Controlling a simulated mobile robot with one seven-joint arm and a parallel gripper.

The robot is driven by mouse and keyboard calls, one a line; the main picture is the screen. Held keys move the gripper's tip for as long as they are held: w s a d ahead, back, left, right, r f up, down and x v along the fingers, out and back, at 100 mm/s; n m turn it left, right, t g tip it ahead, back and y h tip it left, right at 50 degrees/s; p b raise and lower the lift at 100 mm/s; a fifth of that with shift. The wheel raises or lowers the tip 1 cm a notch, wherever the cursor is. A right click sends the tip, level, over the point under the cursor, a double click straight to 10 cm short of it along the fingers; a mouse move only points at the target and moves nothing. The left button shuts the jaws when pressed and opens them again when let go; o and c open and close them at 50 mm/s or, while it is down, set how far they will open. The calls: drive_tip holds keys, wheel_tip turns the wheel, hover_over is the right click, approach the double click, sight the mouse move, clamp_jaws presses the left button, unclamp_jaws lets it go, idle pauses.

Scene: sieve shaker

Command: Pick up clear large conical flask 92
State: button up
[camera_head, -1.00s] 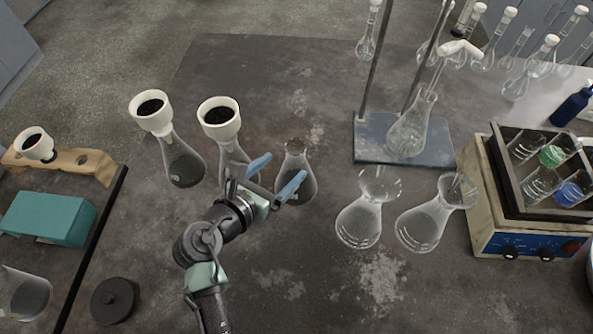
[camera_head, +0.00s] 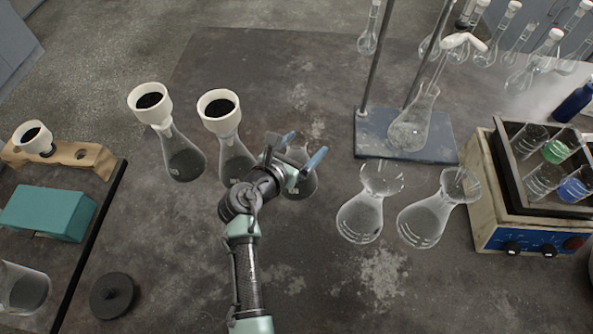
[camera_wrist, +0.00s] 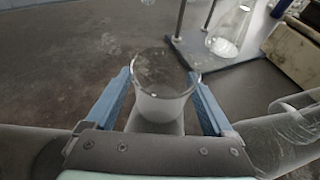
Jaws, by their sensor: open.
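A clear conical flask (camera_head: 306,183) with no funnel stands upright on the dark table, partly hidden behind my gripper (camera_head: 303,149). In the wrist view, its wide round mouth and neck (camera_wrist: 160,104) lie between the two blue fingers of my gripper (camera_wrist: 160,76). The fingers are open, one on each side, with a gap showing around the glass. Two more clear conical flasks, one (camera_head: 361,217) and another (camera_head: 424,222), stand to the right. No number 92 is readable on any flask.
Two flasks with black-filled white funnels, one (camera_head: 183,160) and another (camera_head: 233,160), stand close on the left. A retort stand base (camera_head: 375,150) with a flask (camera_head: 408,132) is behind right. A shaker (camera_head: 515,235) stands far right.

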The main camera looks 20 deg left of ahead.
drive_tip(key=shift+c, duration=0.3)
clamp_jaws()
drive_tip(key=shift+r, duration=0.15)
idle(0.3)
wheel_tip(320, 180, up, 15)
drive_tip(key=p, duration=0.8)
idle(0.6)
